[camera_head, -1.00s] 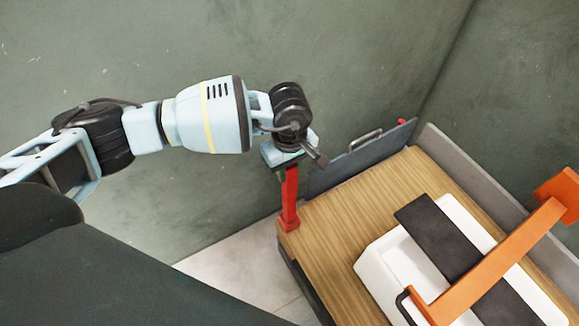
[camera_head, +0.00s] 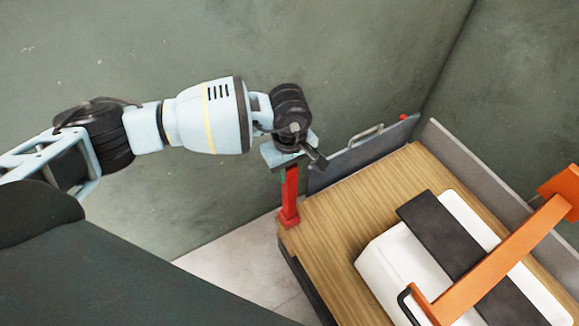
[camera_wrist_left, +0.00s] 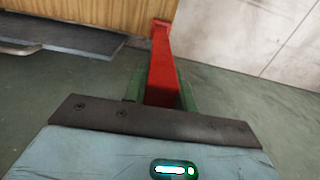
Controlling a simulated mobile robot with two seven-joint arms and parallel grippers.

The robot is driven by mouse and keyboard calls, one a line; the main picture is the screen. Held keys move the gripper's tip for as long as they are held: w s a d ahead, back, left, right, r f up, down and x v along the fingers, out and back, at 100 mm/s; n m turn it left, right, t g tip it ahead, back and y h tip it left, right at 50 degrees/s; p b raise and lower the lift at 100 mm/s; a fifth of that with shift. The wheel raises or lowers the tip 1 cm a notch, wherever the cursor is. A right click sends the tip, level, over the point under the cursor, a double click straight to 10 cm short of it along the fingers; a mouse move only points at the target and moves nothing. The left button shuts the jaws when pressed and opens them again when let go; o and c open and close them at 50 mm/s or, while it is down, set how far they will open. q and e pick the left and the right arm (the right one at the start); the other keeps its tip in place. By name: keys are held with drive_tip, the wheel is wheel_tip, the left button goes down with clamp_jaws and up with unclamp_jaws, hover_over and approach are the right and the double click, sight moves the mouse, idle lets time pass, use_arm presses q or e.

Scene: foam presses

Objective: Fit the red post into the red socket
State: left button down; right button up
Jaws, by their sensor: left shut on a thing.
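The red post (camera_head: 290,184) stands close to upright at the near left corner of the wooden tabletop. My left gripper (camera_head: 289,169) is shut on its upper part, from above. The post also shows in the left wrist view (camera_wrist_left: 162,72), between the green fingers. At the post's lower end is a wider red piece, the red socket (camera_head: 289,219), at the tabletop corner. The post's lower end meets or overlaps it in the picture; I cannot tell how deep it sits inside. My right gripper is not in view.
The wooden tabletop (camera_head: 340,219) carries a white block (camera_head: 385,260) under a dark bar and an orange clamp arm (camera_head: 497,262). A grey panel with a handle (camera_head: 362,153) stands along the back edge. Green walls are close behind.

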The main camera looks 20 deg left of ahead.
use_arm(q)
drive_tip(key=shift+f+b, duration=0.5)
drive_tip(key=shift+f, duration=0.35)
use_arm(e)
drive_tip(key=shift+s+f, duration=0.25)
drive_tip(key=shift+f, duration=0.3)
use_arm(q)
drive_tip(key=c, duration=1.1)
unclamp_jaws()
drive_tip(key=shift+o, duration=0.2)
drive_tip(key=shift+r, duration=0.1)
wheel_tip(320, 180, up, 7)
drive_tip(key=shift+f+p, duration=0.2)
drive_tip(key=shift+p, duration=0.45)
drive_tip(key=shift+r, duration=0.55)
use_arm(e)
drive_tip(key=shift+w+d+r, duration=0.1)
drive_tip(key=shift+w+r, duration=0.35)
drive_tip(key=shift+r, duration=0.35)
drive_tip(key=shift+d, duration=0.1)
